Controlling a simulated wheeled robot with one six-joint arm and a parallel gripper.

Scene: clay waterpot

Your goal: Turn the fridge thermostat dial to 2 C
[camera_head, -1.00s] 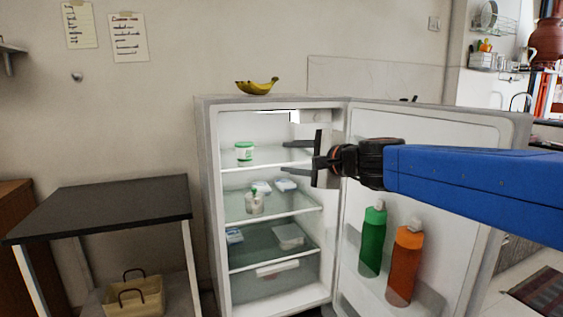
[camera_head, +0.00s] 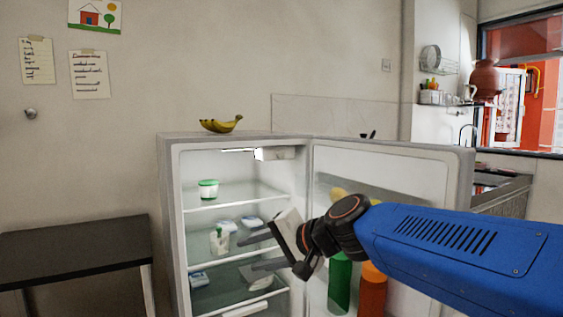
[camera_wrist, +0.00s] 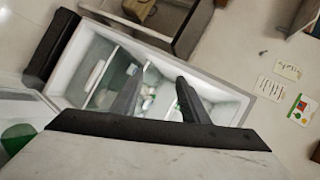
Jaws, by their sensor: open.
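The white fridge (camera_head: 234,143) stands with its door (camera_head: 405,163) swung open to the right. A small pale housing (camera_head: 284,153) sits under the fridge ceiling at the right, beside a bright lamp (camera_head: 258,154). I cannot make out a dial or its marks on it. My gripper (camera_head: 242,257) is open and empty, below the housing, in front of the middle shelves and tilted. In the wrist view, the fingers (camera_wrist: 159,77) stand apart with nothing between them, and the fridge interior (camera_wrist: 100,48) lies beyond, turned at an angle.
Shelves hold a green-lidded tub (camera_head: 208,189), a white bottle (camera_head: 219,240) and several small packs. Green (camera_head: 340,283) and orange (camera_head: 372,291) bottles stand in the door, close to my arm. Bananas (camera_head: 221,125) lie on top. A dark table (camera_head: 75,245) stands left.

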